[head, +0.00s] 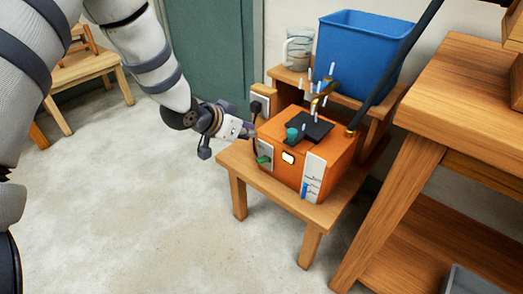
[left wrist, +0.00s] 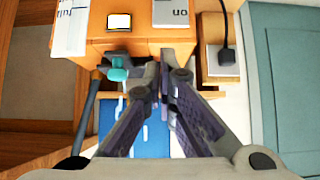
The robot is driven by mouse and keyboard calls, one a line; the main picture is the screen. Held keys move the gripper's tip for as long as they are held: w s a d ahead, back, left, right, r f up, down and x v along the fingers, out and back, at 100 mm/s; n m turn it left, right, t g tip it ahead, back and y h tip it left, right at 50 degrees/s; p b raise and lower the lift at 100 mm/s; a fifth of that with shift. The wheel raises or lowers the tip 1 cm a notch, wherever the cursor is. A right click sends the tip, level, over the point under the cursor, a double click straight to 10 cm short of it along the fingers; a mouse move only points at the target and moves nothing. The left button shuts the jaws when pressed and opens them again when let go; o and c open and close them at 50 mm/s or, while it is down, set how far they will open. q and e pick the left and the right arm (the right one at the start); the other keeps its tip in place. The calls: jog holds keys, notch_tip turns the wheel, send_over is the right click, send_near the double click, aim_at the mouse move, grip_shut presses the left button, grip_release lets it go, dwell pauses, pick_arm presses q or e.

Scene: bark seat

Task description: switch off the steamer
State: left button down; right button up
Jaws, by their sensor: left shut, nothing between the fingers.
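The steamer (head: 330,163) is an orange box on a small wooden stool. Its front has a lit pale lamp (head: 288,157), a white level gauge with blue at the bottom and, at the left, a grey plate with a green switch (head: 264,159). In the left wrist view the plate (left wrist: 172,13) reads "on", upside down; the switch itself is not clear there. A teal knob (head: 292,134) and black lid (head: 312,127) sit on top. My left gripper (head: 250,131) is shut and empty beside the box's upper left corner, above the switch. My right gripper is not in view.
A black plug (head: 256,107) sits in a wall-side socket, its cord hanging near my left gripper. A black hose rises from the box to the upper right. Pale streaks hang above the lid. A blue bin (head: 362,52) and mug (head: 298,48) stand behind.

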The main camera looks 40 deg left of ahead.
aim_at(271, 142)
pick_arm(q)
jog(key=b+x, duration=0.1)
jog(key=x, duration=0.4)
jog(key=b+x, duration=0.2)
jog(key=x, duration=0.3)
jog(key=shift+f, duration=0.45)
jog(key=shift+s+f, duration=0.75)
jog(key=shift+f, duration=0.2)
jog(key=shift+s+f, duration=0.15)
jog(key=shift+f, duration=0.25)
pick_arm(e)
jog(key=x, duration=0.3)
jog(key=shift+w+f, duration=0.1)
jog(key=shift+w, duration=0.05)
pick_arm(q)
jog(key=shift+a+f, duration=0.1)
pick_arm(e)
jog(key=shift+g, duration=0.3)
pick_arm(q)
jog(key=shift+s+t+b, duration=0.25)
jog(key=shift+t+b, duration=0.1)
jog(key=shift+t, duration=0.05)
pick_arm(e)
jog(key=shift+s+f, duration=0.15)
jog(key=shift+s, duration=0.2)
